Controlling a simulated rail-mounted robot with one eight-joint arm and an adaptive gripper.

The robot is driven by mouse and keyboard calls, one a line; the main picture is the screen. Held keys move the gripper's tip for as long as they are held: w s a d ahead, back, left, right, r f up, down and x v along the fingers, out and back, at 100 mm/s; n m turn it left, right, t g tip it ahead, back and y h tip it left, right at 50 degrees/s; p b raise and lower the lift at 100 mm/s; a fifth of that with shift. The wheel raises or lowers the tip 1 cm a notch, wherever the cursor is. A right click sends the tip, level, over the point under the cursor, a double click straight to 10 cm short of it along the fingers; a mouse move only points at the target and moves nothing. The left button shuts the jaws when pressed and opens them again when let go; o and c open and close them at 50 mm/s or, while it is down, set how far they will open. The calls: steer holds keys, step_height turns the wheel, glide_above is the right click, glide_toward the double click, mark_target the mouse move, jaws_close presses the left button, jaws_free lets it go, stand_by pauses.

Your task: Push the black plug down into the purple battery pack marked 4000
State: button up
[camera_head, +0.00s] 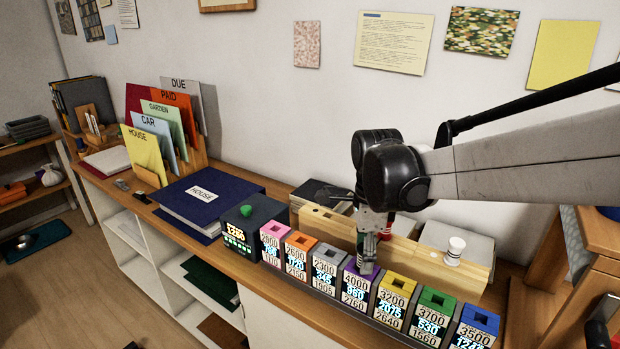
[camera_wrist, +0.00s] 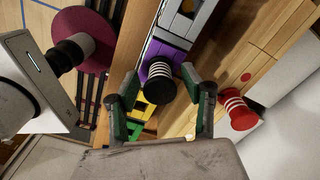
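The purple battery pack (camera_head: 354,296) marked 4000 stands mid-row among other packs in the head view. Its purple top shows in the wrist view (camera_wrist: 157,48). The black plug (camera_wrist: 153,89), with white rings, is upright at that purple top in the wrist view. I cannot tell how deep it sits. My gripper (camera_wrist: 160,78) is open, with one green-padded finger on each side of the plug and a gap on both sides. In the head view my gripper (camera_head: 369,255) is directly over the purple pack and hides the plug.
Pink (camera_head: 273,241), orange (camera_head: 299,254), grey (camera_head: 325,270), yellow (camera_head: 394,298), green (camera_head: 434,314) and blue (camera_head: 475,327) packs crowd the row. A wooden block (camera_head: 435,259) behind carries a white plug (camera_head: 455,248). A red plug (camera_wrist: 238,110) is right in the wrist view.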

step_height(320, 180, up, 12)
stand_by(0.8)
